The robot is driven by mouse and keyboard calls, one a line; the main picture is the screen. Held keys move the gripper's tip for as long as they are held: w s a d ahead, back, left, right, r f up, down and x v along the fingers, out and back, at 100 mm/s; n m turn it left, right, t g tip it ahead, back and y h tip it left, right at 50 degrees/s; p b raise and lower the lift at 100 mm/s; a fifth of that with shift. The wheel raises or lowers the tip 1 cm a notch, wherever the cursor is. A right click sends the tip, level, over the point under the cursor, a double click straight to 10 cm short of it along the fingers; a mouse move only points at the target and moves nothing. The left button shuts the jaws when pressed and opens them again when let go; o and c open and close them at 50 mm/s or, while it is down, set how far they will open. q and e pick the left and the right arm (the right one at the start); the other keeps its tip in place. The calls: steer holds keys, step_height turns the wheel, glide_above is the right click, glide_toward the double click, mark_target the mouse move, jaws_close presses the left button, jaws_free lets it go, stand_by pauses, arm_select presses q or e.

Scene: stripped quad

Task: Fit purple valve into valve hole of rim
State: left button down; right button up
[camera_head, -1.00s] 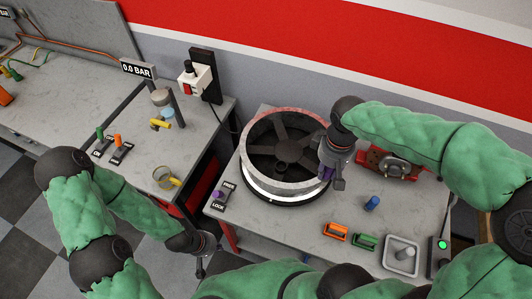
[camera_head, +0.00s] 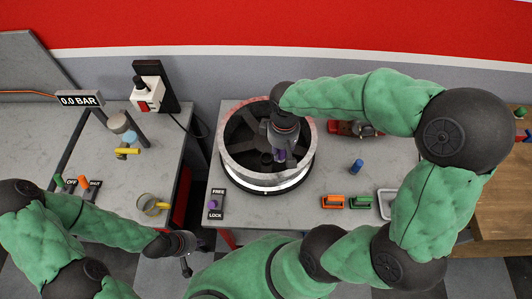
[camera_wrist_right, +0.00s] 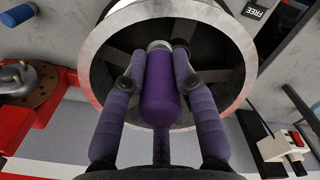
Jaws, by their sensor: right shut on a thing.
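The rim (camera_head: 229,166), a grey metal wheel with dark spokes, lies on the right-hand bench. I cannot tell whether the valve touches the rim. The valve hole cannot be made out. My left gripper (camera_head: 187,265) hangs low in front of the left bench, away from the rim; its fingers are too small to judge.
A FREE/LOCK switch (camera_head: 215,204) sits left of the rim. A blue cylinder (camera_head: 356,166), an orange block (camera_head: 332,202), a green block (camera_head: 360,202) and a grey tray (camera_head: 385,204) lie to the right. A red tool (camera_head: 340,128) stands behind my right arm.

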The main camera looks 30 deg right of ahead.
steer(key=w+f, duration=0.3)
steer(key=w+a+f+b, duration=0.1)
steer(key=w+f, duration=0.2)
steer(key=shift+a, duration=0.1)
steer(key=shift+w+a+f, duration=0.1)
steer(key=shift+w+f, duration=0.05)
steer(key=shift+f, duration=0.2)
steer(key=shift+f+b, duration=0.35)
steer(key=shift+f, duration=1.1)
jaws_close()
jaws_free()
